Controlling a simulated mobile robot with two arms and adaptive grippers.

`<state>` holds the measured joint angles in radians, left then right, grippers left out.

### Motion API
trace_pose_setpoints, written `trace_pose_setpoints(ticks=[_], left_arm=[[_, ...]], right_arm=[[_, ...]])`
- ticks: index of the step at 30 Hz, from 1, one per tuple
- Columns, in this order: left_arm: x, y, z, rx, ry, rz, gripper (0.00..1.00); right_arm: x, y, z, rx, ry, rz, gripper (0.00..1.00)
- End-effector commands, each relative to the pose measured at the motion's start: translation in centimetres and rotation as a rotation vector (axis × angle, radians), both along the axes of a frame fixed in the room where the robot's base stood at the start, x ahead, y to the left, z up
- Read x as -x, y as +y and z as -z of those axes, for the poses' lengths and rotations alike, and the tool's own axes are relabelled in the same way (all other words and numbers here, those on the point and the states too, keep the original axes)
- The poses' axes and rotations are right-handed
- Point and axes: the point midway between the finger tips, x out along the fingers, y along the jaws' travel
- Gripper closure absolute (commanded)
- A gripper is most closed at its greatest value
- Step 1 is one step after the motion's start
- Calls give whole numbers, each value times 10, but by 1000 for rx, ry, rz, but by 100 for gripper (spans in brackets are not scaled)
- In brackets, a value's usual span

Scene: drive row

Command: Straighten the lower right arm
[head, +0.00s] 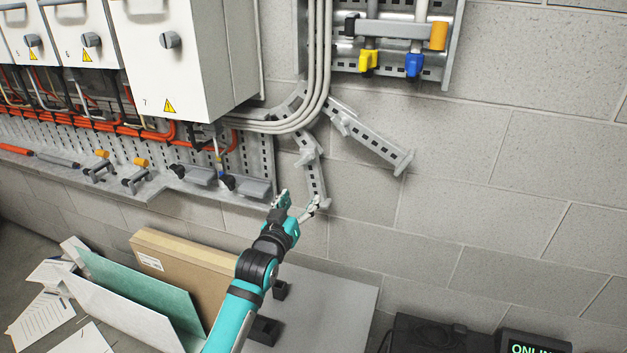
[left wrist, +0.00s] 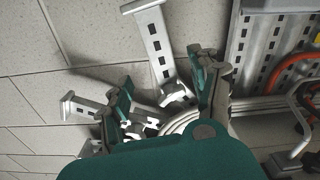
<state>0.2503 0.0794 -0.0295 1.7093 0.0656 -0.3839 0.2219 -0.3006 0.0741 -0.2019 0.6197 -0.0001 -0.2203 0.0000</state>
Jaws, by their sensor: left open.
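Two grey perforated metal arms branch from a bend of grey conduits on the wall. One arm (head: 315,177) hangs down, slightly right; the other (head: 375,146) slopes down to the right. Both have flanged ends. My left gripper (head: 300,204) is open at the lower end of the hanging arm, one fingertip overlapping its end in the picture. In the left wrist view the hanging arm (left wrist: 154,38) points up and runs down between the open fingers (left wrist: 162,92). The sloping arm (left wrist: 82,108) points left there, partly behind a finger. Contact cannot be told. My right gripper is not in view.
A grey cabinet (head: 180,60) and a perforated panel (head: 250,155) with orange cables are left. A panel with yellow and blue valves (head: 413,65) is above right. Below are a cardboard box (head: 190,255), a grey tabletop (head: 340,310) and a dark device (head: 430,335). The right wall is bare.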

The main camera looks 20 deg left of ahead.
Motion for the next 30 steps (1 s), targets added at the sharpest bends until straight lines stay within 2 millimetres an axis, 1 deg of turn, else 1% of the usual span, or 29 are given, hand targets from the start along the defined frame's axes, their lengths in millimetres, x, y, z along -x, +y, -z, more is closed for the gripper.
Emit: trace_pose_setpoints(ticks=[1,6,12,15,21,29,30], left_arm=[[-13,-1,-1,0,1,0,38],[-48,-2,-1,-1,1,1,38],[-81,-3,0,-1,1,1,38],[-92,-3,1,0,2,0,38],[-103,-4,1,0,2,0,38],[-104,-4,1,0,2,0,38],[-104,-4,1,0,2,0,39]], right_arm=[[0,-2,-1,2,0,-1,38],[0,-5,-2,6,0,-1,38],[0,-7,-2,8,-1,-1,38],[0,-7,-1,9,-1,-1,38],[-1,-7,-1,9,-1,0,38],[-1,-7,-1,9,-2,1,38],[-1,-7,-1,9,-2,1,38]])
